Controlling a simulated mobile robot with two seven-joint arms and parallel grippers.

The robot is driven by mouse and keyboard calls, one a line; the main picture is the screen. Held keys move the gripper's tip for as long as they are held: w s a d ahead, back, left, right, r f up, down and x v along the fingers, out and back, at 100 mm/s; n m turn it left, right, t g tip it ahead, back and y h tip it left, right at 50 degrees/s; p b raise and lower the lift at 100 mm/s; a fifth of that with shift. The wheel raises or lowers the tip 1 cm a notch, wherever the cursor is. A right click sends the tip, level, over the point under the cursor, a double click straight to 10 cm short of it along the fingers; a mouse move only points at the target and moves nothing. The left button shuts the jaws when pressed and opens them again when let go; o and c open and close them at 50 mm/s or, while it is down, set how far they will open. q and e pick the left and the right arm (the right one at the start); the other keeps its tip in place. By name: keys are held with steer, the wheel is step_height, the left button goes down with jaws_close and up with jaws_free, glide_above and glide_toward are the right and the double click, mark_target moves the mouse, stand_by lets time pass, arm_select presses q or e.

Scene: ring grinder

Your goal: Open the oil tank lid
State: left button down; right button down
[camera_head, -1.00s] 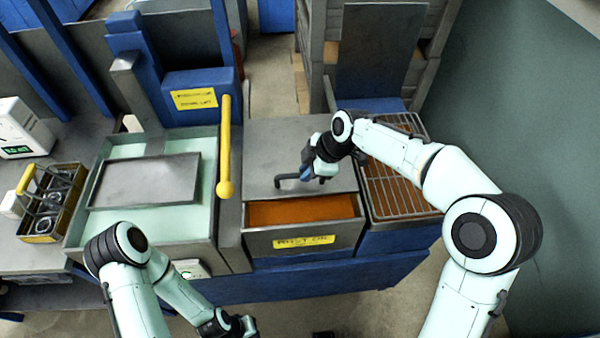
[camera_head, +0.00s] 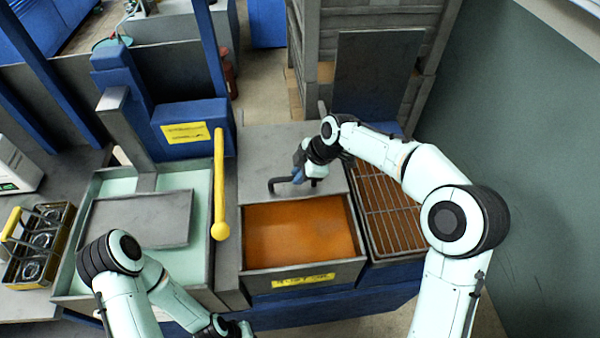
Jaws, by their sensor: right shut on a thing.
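The oil tank (camera_head: 303,268) stands at the centre, with a yellow label on its front. Its grey lid (camera_head: 275,143) is slid back, and orange-brown oil (camera_head: 300,232) shows across a wide opening in front of it. A dark bar handle (camera_head: 281,184) sits near the lid's front edge. My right gripper (camera_head: 299,176) is shut on the lid handle, and the arm hides part of the lid's right side. My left gripper (camera_head: 236,330) is low at the bottom edge, away from the tank, and its jaws are too small to read.
A grated tray (camera_head: 385,210) stands right of the tank. A grinder basin (camera_head: 182,265) with a yellow lever (camera_head: 219,185) is on the left. A yellow-handled rack (camera_head: 38,243) with rings sits at far left. A grey wall (camera_head: 520,150) bounds the right.

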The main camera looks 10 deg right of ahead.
steer(key=c, duration=1.1)
jaws_free()
steer(key=shift+r, duration=0.15)
steer(key=v, duration=1.3)
steer(key=shift+r, duration=0.1)
